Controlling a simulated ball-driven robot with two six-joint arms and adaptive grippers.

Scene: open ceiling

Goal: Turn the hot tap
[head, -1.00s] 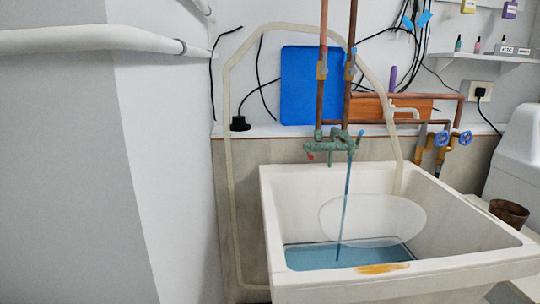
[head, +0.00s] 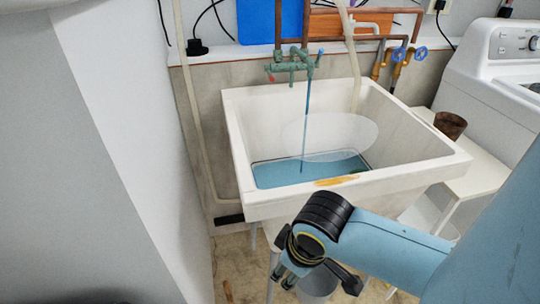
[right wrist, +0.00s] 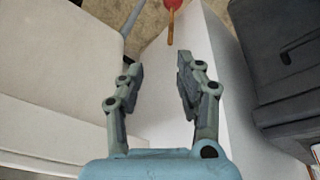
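A green, weathered tap fitting (head: 291,66) is on copper pipes above the back rim of a white sink (head: 240,130). Its left handle has a red tip (head: 270,77), the hot side; its right handle has a blue tip (head: 320,54). A thin blue stream runs from the spout down to blue water in the sink. My right gripper (head: 284,277) is low in front of the sink, well below and apart from the tap. In the right wrist view its two fingers (right wrist: 157,85) are spread, with nothing between them. My left gripper is out of view.
A translucent oval sheet (head: 330,135) is over the sink. Blue valve wheels (head: 409,53) are on pipes to the right. A white washing machine (head: 490,85) and brown pot (head: 450,124) are further right. A pale wall (head: 125,130) closes the left. The wrist view shows a red plunger (right wrist: 171,18).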

